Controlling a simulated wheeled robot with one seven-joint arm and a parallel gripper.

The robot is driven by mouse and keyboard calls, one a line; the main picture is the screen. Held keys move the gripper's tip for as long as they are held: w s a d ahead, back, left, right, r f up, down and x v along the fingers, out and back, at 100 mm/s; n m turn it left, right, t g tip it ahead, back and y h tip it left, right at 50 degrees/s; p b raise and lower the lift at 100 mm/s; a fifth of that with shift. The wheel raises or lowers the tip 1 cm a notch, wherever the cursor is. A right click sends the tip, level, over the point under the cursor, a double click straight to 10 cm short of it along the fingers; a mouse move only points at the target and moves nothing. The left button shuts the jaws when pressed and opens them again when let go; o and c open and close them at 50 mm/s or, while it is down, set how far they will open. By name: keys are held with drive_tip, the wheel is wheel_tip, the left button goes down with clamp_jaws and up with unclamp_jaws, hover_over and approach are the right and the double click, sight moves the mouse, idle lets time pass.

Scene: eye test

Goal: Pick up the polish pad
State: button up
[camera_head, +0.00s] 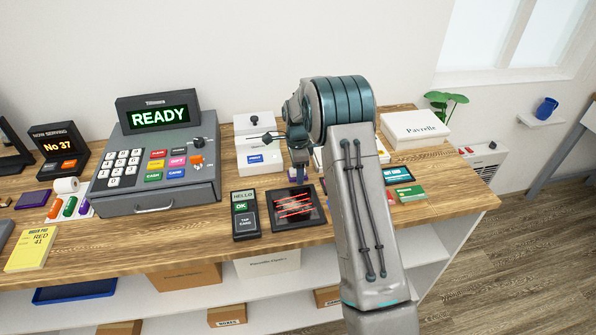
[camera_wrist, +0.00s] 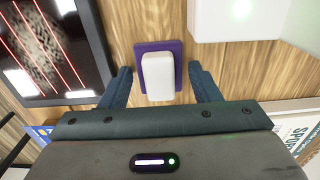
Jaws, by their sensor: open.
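A small white block on a purple base, which looks like the polish pad (camera_wrist: 158,72), lies on the wooden counter in the wrist view. My gripper (camera_wrist: 160,76) is open, with one finger to each side of the pad and a gap on both sides. I cannot tell how far the fingertips are above the counter. In the head view my gripper (camera_head: 298,172) points down behind the dark scanner plate with red lines (camera_head: 296,207), and my arm and fingers hide most of the pad.
The scanner plate (camera_wrist: 50,48) lies close by in the wrist view. A white device (camera_head: 260,156) stands left of my gripper. A card terminal (camera_head: 244,216) and a cash register (camera_head: 155,165) stand further left. A white box (camera_head: 415,130) and cards (camera_head: 409,193) lie right.

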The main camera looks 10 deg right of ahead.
drive_tip(key=c, duration=0.7)
drive_tip(key=shift+c, duration=0.2)
drive_tip(key=shift+r+b, duration=0.3)
drive_tip(key=shift+r, duration=0.1)
drive_tip(key=r, duration=0.1)
drive_tip(key=r+b, duration=0.1)
drive_tip(key=r, duration=0.1)
drive_tip(key=shift+s+d+r, duration=0.15)
drive_tip(key=shift+s+r, duration=0.1)
drive_tip(key=shift+s, duration=0.05)
drive_tip(key=s+d+r+b, duration=0.3)
drive_tip(key=s+d+r, duration=0.2)
drive_tip(key=s, duration=0.4)
drive_tip(key=shift+s+d+r, duration=0.2)
drive_tip(key=shift+s+r, duration=0.15)
drive_tip(key=shift+r, duration=0.45)
drive_tip(key=shift+o, duration=0.4)
